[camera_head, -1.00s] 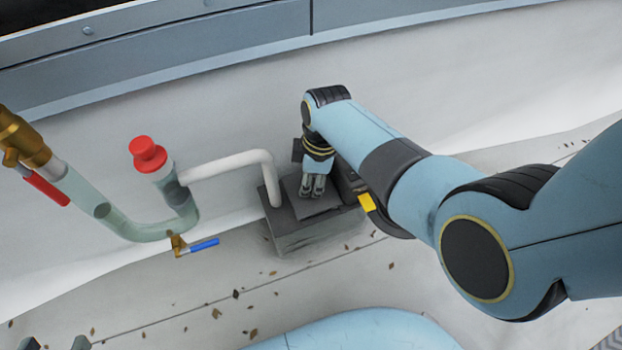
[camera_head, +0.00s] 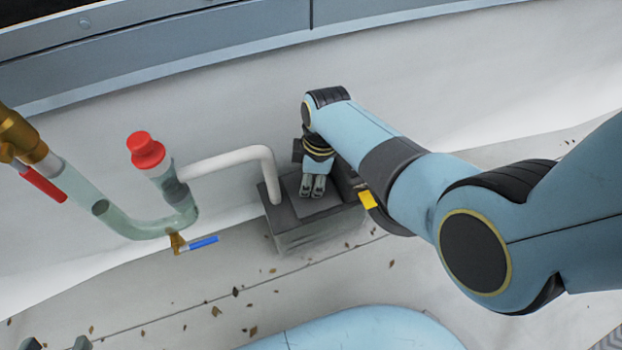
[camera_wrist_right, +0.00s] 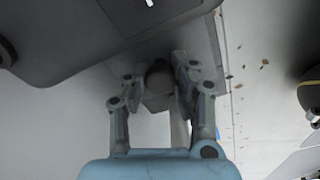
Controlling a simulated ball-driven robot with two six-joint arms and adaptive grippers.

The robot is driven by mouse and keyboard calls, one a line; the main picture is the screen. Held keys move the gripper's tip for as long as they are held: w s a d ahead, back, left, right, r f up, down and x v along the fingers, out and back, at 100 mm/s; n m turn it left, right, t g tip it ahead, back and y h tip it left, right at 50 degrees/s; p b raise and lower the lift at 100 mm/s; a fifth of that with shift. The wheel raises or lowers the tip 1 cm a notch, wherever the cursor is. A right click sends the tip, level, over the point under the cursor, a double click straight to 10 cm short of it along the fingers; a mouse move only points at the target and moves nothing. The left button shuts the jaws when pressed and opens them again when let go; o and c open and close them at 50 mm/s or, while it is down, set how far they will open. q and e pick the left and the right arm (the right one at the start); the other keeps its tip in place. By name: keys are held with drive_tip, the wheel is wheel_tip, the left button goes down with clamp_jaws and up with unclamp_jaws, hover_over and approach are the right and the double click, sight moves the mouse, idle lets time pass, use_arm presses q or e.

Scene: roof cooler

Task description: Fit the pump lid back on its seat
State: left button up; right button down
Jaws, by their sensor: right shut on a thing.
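The pump is a dark grey box (camera_head: 305,239) standing on the pale floor near the middle of the head view. A flat dark grey lid (camera_head: 329,204) lies at its top; I cannot tell whether it is fully down on its seat. My right gripper (camera_head: 312,192) points down over the lid, its fingers shut. The lid's far edge is partly hidden by the gripper. Two grey fingertips of my left gripper (camera_head: 54,343) show apart at the lower left edge, empty.
A white pipe (camera_head: 228,160) runs from the pump to a clear U-shaped pipe (camera_head: 128,225) with a red cap (camera_head: 146,150). A blue-handled valve (camera_head: 203,243) and a red-handled valve (camera_head: 44,185) sit on it. Dry leaves lie on the open floor in front.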

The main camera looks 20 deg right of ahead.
use_arm(q)
drive_tip(key=shift+f, duration=0.2)
use_arm(e)
drive_tip(key=shift+f, duration=0.3)
drive_tip(key=c, duration=0.5)
unclamp_jaws()
drive_tip(key=shift+c, duration=0.2)
use_arm(q)
drive_tip(key=shift+r, duration=0.1)
use_arm(e)
drive_tip(key=shift+r, duration=0.1)
drive_tip(key=shift+r+p, duration=2.7)
drive_tip(key=shift+r, duration=0.3)
use_arm(q)
wheel_tip(320, 180, up, 7)
drive_tip(key=w, duration=0.1)
drive_tip(key=shift+w+f+t, duration=0.2)
drive_tip(key=shift+w+t, duration=0.2)
use_arm(e)
drive_tip(key=shift+f, duration=0.1)
